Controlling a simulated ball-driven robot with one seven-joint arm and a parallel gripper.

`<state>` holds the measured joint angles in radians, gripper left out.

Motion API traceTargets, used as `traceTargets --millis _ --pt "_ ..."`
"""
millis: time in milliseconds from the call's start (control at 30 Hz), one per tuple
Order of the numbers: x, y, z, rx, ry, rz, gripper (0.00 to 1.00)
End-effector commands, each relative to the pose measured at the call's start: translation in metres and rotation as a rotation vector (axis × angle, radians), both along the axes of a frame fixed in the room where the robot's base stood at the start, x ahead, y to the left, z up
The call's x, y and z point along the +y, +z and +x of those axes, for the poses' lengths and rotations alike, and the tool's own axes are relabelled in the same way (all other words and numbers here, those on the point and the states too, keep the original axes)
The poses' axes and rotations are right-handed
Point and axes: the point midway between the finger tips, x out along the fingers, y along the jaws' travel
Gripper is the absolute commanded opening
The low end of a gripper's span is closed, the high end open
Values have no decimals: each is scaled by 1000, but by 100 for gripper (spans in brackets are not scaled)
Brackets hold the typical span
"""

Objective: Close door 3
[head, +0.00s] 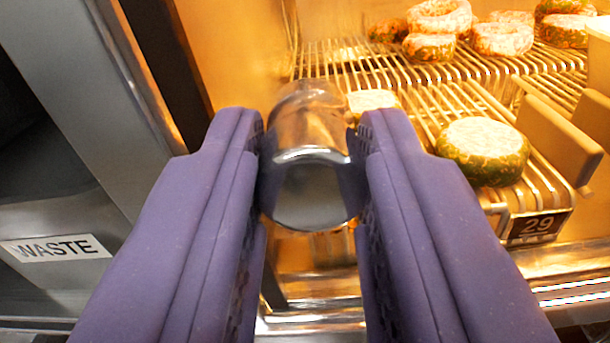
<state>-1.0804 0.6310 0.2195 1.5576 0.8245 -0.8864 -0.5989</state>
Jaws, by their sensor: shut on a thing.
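My gripper (313,185) fills the middle of the head view, with its two purple fingers pressed on either side of a shiny metal handle (311,195). The handle shows as a rounded cylinder with its end facing me. A thin upright metal strip rises behind it at the top. I see no number 3, and I cannot tell which door the handle belongs to. The door's panel and edges are not clear in this view; the fingers hide much of the area below.
A lit case at the right holds wire racks (470,100) with ring-shaped and round food pieces (483,150). A tag reads 29 (540,226), beside tan dividers (555,140). At the left stand a grey frame (85,90) and a dark bin opening labelled WASTE (57,248).

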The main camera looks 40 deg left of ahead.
Motion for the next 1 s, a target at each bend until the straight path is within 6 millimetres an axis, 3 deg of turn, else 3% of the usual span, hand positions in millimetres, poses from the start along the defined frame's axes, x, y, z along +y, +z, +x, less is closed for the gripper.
traceTargets --millis 333,367,433,467,767,1000 --pt "3 3 -3 -2 5 5 0" --pt "3 3 -3 -2 6 5 35" --pt "2 3 -2 -2 5 5 51" --pt "2 3 -2 -1 5 5 54" --pt "0 2 -3 0 4 3 54" --pt "-22 2 -34 0 5 3 54"
